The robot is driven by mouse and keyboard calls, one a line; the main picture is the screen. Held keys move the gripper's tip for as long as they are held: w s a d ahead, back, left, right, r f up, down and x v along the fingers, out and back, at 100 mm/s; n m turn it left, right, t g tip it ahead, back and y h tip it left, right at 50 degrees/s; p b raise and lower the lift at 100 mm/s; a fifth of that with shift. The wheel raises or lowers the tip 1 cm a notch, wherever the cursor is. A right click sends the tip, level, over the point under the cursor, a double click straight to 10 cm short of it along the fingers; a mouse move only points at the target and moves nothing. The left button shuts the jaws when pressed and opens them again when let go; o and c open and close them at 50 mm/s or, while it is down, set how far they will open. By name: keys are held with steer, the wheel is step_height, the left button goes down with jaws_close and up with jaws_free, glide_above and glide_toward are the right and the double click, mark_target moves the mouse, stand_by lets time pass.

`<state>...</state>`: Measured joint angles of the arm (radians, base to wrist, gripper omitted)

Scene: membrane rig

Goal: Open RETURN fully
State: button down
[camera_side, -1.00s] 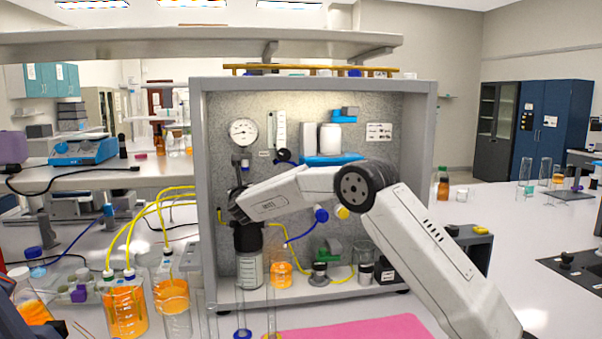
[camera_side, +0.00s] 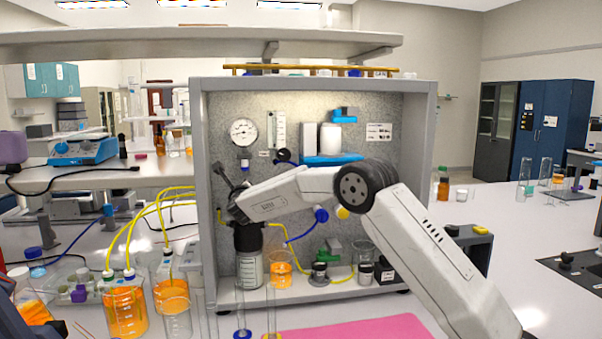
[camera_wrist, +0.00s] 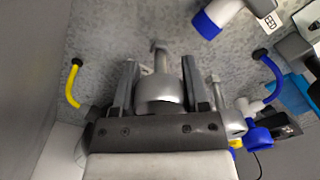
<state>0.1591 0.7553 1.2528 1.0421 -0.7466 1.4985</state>
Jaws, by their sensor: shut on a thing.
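In the wrist view, a silver rounded valve part (camera_wrist: 160,92) with a short stem lies between the two dark fingers of my gripper (camera_wrist: 160,68). The gripper is shut on it. In the side view, my gripper (camera_side: 232,192) is at the left part of the rig's grey panel, above a black-capped bottle (camera_side: 249,268). One dark finger-like part points up and left there. The wrist hides the valve in that view. No RETURN label is readable, so I cannot tell the valve's name or how far it is open.
A gauge (camera_side: 243,132) and a flow tube (camera_side: 279,131) are on the panel above. A blue knob (camera_side: 321,215) and a yellow knob (camera_side: 342,212) are to the right. Yellow tubes (camera_side: 150,205) run left to orange-filled beakers (camera_side: 125,310). The frame's left wall (camera_side: 203,200) is close to my gripper.

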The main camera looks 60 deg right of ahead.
steer(key=shift+c, duration=0.4)
jaws_free()
steer(key=shift+s+a, duration=0.1)
steer(key=shift+a, duration=0.05)
steer(key=v, duration=0.7)
steer(key=shift+s+a, duration=0.2)
stand_by(0.4)
